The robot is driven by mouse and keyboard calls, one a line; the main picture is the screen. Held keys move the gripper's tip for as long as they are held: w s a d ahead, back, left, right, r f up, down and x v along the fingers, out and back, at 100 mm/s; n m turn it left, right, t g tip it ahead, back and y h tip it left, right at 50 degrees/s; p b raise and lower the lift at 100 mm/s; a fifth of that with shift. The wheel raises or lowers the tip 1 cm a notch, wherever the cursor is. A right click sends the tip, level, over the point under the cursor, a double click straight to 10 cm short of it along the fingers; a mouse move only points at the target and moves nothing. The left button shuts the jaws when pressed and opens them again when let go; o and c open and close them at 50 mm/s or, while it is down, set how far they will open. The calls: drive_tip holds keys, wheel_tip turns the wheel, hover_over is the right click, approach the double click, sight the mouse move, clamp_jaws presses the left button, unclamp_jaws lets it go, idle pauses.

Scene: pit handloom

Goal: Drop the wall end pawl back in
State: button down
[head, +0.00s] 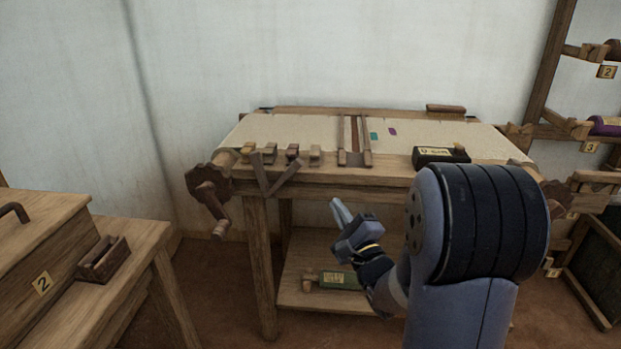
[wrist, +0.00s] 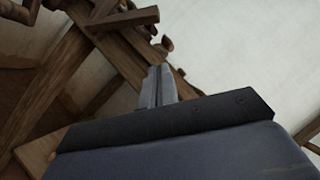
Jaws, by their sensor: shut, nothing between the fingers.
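The loom table (head: 390,180) carries a pale cloth (head: 290,132) stretched along its top. At its left end is a dark toothed wheel (head: 203,180) with a crank handle (head: 214,212). Another toothed wheel (head: 554,196) shows at the right end, partly behind my arm. Two wooden bars in a V (head: 274,178) stick out at the front left; they may show in the wrist view (wrist: 122,20) too. I cannot tell which piece is the wall end pawl. My gripper (head: 338,208) is shut and empty, in front of the table and below its top edge; its fingers show in the wrist view (wrist: 160,78).
Several small wooden blocks (head: 292,151) line the table's front edge. A dark labelled box (head: 441,157) sits farther right. A green labelled object (head: 340,281) lies on the lower shelf (head: 300,297). A bench with a small open box (head: 104,260) stands left; a rack (head: 545,75) stands right.

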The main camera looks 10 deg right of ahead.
drive_tip(key=shift+w+a+r+b, duration=0.2)
drive_tip(key=shift+w+a+r, duration=0.5)
drive_tip(key=shift+w, duration=0.8)
drive_tip(key=shift+w+a+r+b, duration=0.2)
drive_tip(key=shift+w+a+r, duration=0.55)
drive_tip(key=shift+w, duration=0.7)
drive_tip(key=shift+w+a+r+b, duration=0.2)
drive_tip(key=shift+w+a+r, duration=0.5)
drive_tip(key=shift+w, duration=0.8)
drive_tip(key=shift+a+f, duration=0.15)
drive_tip(key=w+a+r+n+g+p, duration=0.3)
drive_tip(key=a+r+n+g+p, duration=0.2)
drive_tip(key=a+n+p, duration=0.3)
drive_tip(key=shift+a+r+h+p, duration=0.4)
drive_tip(key=shift+a+p, duration=0.5)
drive_tip(key=shift+p, duration=1.35)
drive_tip(key=shift+w+a+r, duration=0.1)
drive_tip(key=shift+a+r, duration=0.05)
drive_tip(key=shift+r, duration=0.1)
